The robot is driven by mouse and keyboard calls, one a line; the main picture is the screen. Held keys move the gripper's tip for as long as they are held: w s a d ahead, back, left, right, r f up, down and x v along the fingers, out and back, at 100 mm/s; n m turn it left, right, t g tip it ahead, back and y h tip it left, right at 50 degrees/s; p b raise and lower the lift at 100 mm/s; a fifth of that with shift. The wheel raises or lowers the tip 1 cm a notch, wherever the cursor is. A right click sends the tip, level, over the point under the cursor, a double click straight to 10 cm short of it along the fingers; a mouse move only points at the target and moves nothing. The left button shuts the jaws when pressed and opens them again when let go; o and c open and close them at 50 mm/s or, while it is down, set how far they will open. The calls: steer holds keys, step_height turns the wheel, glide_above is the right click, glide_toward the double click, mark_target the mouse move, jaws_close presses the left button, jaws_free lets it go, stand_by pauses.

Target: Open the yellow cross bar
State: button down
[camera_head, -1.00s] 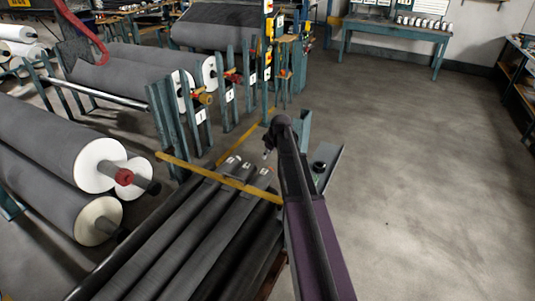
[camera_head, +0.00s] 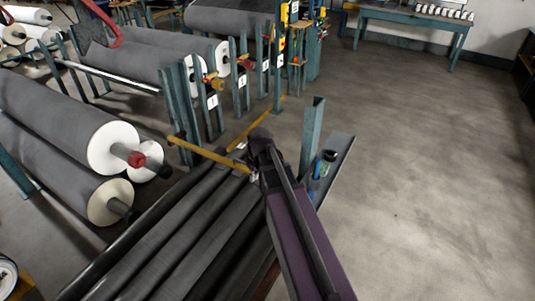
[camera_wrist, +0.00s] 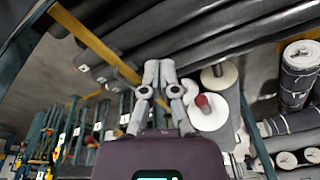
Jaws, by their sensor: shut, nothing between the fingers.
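The yellow cross bar (camera_head: 208,155) runs slantwise over the ends of several dark rolls (camera_head: 165,225), from a teal post at its left end towards my arm. Its right end is hidden behind my arm. My gripper (camera_head: 254,176) is at the visible right part of the bar, low over the rolls. In the wrist view, the bar (camera_wrist: 92,42) runs from the upper left to just beside my gripper (camera_wrist: 160,64). The fingers are together with nothing between them. I cannot tell whether they touch the bar.
A teal post (camera_head: 312,135) stands just right of my arm. Big grey rolls with white ends (camera_head: 112,148) lie at the left. More teal posts (camera_head: 240,75) and another yellow strip (camera_head: 262,120) are behind the bar. The floor (camera_head: 430,160) at the right is clear.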

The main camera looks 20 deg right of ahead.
steer(key=s+a+m+g, duration=0.1)
steer(key=s+a+m, duration=0.1)
steer(key=s+a, duration=0.4)
steer(key=s, duration=0.5)
steer(key=shift+s+a+f+g+h, duration=0.15)
steer(key=shift+s+a+g+h, duration=0.15)
steer(key=shift+a+h, duration=0.1)
steer(key=shift+s, duration=0.15)
